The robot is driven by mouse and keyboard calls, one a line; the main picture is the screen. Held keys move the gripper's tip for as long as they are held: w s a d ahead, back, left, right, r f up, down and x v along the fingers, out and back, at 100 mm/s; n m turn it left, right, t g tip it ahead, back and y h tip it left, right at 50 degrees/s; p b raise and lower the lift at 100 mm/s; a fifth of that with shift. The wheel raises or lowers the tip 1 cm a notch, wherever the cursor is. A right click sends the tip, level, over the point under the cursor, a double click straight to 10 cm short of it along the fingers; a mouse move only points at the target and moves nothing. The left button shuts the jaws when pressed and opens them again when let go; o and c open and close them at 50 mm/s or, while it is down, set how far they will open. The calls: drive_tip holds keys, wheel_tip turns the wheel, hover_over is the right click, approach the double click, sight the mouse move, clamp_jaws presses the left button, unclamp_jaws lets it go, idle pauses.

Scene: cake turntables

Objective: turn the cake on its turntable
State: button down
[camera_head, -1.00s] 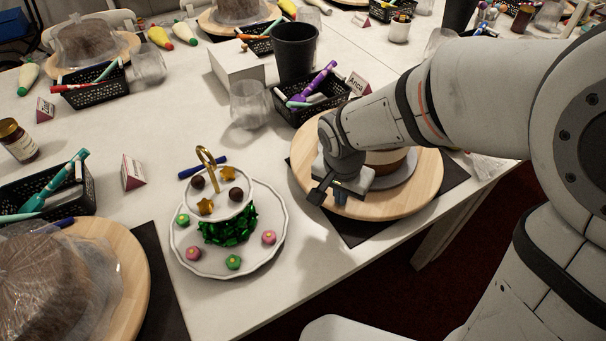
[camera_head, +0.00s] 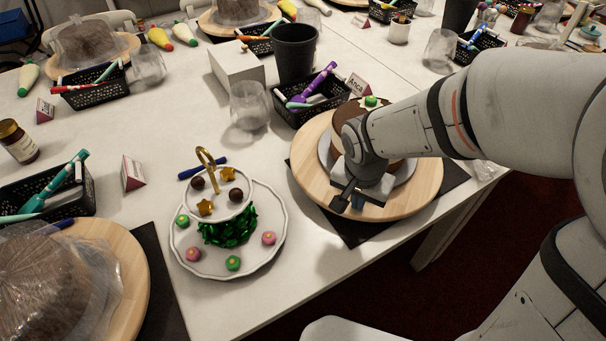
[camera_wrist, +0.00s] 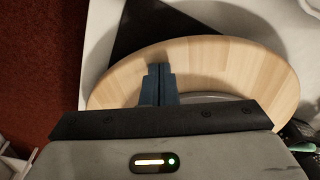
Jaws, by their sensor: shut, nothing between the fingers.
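The cake (camera_head: 350,112) is brown with a white and green decoration on top. It sits on a grey plate on the round wooden turntable (camera_head: 425,186), and my arm hides much of it in the head view. The turntable's bare wood rim also shows in the wrist view (camera_wrist: 255,75). My gripper (camera_head: 357,203) is shut and empty, over the near part of the turntable in front of the cake. In the wrist view its blue fingers (camera_wrist: 159,72) are together above the wood. I cannot tell whether the fingertips touch the board.
A two-tier treat stand (camera_head: 270,215) stands left of the turntable. Behind are a black pen basket (camera_head: 320,108), a dark cup (camera_head: 295,52), a clear glass (camera_head: 249,105) and a name card (camera_head: 358,84). The table's near edge lies just in front of the turntable.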

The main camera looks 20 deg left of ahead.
drive_tip(key=shift+d, duration=0.75)
drive_tip(key=shift+r+p, duration=1.05)
drive_tip(key=shift+r, duration=0.35)
wheel_tip(320, 180, up, 6)
drive_tip(key=p, duration=0.4)
drive_tip(key=shift+a+p, duration=0.1)
drive_tip(key=shift+p, duration=0.3)
